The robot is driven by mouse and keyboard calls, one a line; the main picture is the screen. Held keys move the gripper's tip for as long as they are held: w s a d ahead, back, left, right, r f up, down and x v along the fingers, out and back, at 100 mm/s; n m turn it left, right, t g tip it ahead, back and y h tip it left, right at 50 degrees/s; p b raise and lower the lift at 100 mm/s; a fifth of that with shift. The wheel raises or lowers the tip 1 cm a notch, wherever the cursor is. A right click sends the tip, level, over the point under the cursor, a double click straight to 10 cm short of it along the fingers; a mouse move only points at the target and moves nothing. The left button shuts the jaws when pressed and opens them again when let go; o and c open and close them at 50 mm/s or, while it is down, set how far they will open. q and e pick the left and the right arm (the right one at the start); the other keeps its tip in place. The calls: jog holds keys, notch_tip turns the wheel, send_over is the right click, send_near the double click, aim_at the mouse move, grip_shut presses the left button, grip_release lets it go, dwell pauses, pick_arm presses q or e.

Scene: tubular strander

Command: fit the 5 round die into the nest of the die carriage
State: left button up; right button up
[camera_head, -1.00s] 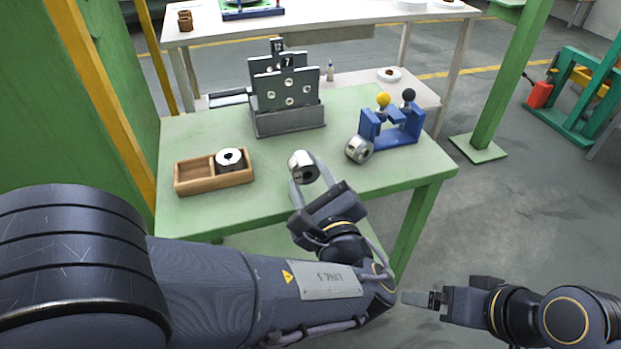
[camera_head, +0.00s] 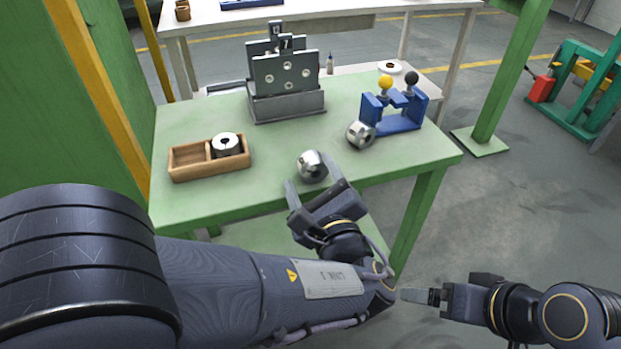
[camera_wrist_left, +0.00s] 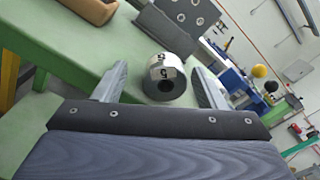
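The round die (camera_head: 312,166), a short silver cylinder with a bore, is at the front part of the green table. In the left wrist view the die (camera_wrist_left: 166,76) shows a white band marked 5 and its bore faces the camera. My left gripper (camera_head: 314,180) is open, with one finger on each side of the die and visible gaps; in the wrist view the fingers (camera_wrist_left: 160,85) look apart from it. The blue die carriage (camera_head: 400,122) stands at the table's right, with a yellow and a black knob. A silver bored round piece (camera_head: 360,135) sits at its left end. My right gripper (camera_head: 422,296) is off the table's front right.
A wooden tray (camera_head: 183,170) with two compartments stands at left; its right one holds a white-topped ring (camera_head: 226,145). A grey rack (camera_head: 290,107) of upright plates stands at the back. The table between tray and carriage is mostly clear.

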pick_arm(q)
jog(key=shift+a+f, duration=0.15)
jog(key=shift+f, duration=0.15)
jog(key=shift+s, duration=0.1)
jog(key=shift+s, duration=0.3)
jog(key=p+v, duration=0.1)
jog(key=v, duration=0.6)
jog(key=shift+d+r, duration=0.25)
jog(key=shift+r, duration=0.05)
